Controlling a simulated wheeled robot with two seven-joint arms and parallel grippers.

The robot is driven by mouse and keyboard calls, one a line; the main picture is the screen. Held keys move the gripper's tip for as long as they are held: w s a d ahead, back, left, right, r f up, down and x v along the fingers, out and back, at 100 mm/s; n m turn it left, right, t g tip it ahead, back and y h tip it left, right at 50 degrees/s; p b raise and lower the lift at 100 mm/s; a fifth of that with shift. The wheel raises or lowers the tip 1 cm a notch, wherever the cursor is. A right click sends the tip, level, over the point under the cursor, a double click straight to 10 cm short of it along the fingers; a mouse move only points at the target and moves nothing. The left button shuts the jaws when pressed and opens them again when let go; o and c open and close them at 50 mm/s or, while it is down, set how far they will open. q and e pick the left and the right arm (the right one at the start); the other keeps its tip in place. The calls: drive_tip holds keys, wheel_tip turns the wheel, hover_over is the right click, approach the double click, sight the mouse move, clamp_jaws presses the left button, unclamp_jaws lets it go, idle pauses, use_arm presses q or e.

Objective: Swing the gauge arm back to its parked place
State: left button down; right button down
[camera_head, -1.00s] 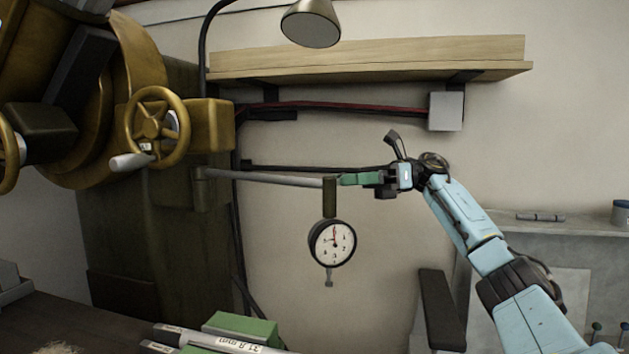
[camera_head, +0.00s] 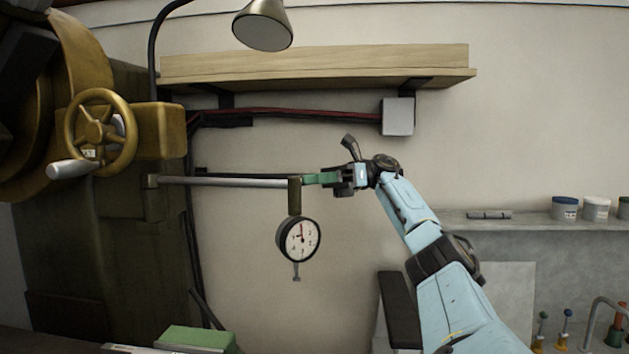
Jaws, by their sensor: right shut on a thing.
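The gauge arm is a grey rod (camera_head: 225,182) that runs out to the right from the dark machine body. A round dial gauge (camera_head: 299,239) with a white face hangs below its outer end from a dark olive block (camera_head: 294,196). My right gripper (camera_head: 318,179), with green fingers, is shut at the outer end of the arm, beside the top of the block. The fingers hide part of what they hold. My left gripper is not in view.
A brass handwheel (camera_head: 100,132) is on the machine at the left. A wooden shelf (camera_head: 315,68) and a lamp (camera_head: 263,25) are above. A grey ledge with jars (camera_head: 565,208) is at the right. The wall behind the gauge is bare.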

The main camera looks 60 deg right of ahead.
drive_tip(key=c, duration=1.3)
unclamp_jaws()
drive_tip(key=shift+w+f, duration=0.1)
drive_tip(key=shift+w, duration=0.35)
drive_tip(key=shift+o, duration=0.2)
drive_tip(key=shift+w, duration=0.1)
drive_tip(key=shift+a, duration=0.1)
